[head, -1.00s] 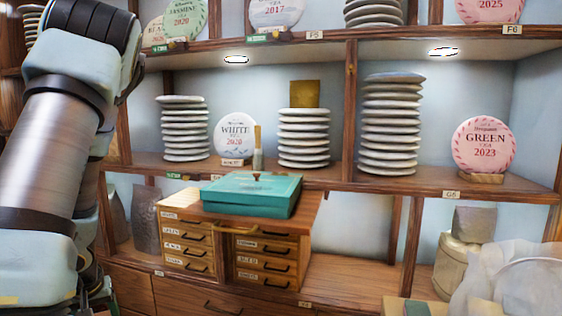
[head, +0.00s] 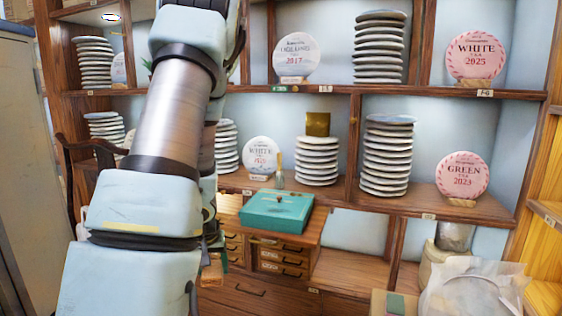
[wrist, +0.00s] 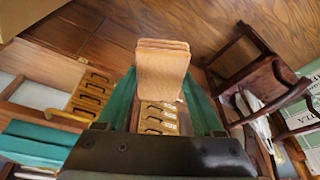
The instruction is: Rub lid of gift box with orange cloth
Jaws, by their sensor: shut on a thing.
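The teal gift box (head: 268,214) sits on top of the small wooden drawer chest (head: 312,228), its lid on, with a small reddish-brown spot on top. The box (wrist: 32,146) also shows at the left edge of the wrist view. My gripper (wrist: 160,84) has green fingers shut on the folded orange cloth (wrist: 162,66), which looks tan and layered. In the head view the cloth (head: 211,276) hangs low, in front and to the left of the chest, apart from the box. Most of my gripper is hidden behind my arm there.
Shelves behind hold stacked tea cakes (head: 387,160) and a round white cake (head: 262,156) close behind the box. A small brush-like item (head: 279,172) stands there too. A dark wooden chair (wrist: 262,75) is on the right in the wrist view. A translucent bag (head: 475,288) is at lower right.

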